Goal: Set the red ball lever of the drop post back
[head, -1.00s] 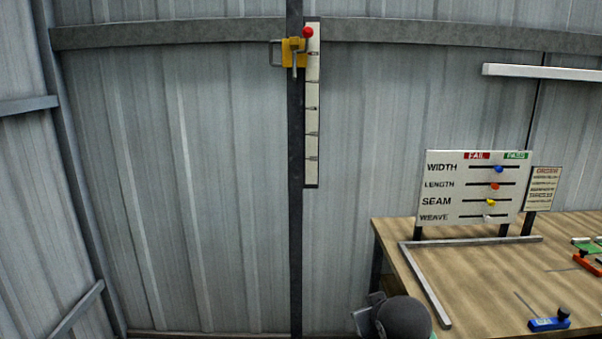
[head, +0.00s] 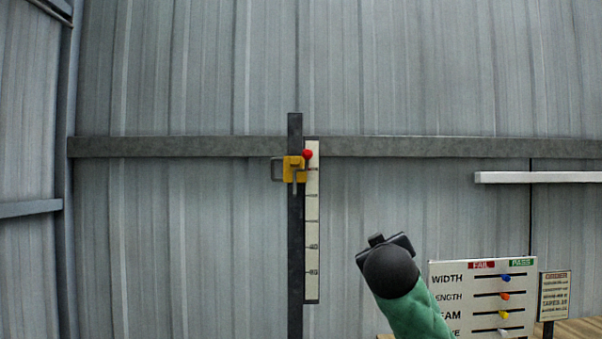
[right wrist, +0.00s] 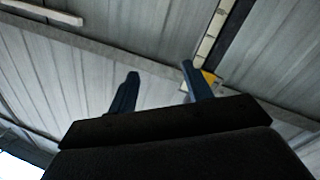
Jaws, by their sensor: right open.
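The drop post (head: 295,230) is a dark upright bar against the wall in the head view. A yellow carriage (head: 289,163) sits near its top, with a grey handle loop on its left and a grey lever pointing down. The red ball (head: 308,154) is at the carriage's upper right. My right gripper (head: 385,241) is below and right of the carriage, apart from it. In the right wrist view my right gripper (right wrist: 162,82) is open and empty. The yellow carriage (right wrist: 209,77) shows there, partly hidden by the right finger; I cannot make out the red ball there. My left gripper is not in view.
A pale marked scale (head: 312,220) runs beside the post. A grey rail (head: 200,147) crosses the wall behind. A FAIL/PASS board (head: 460,283) with coloured knobs and a small notice (head: 555,295) stand at lower right. The space left of the post is clear.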

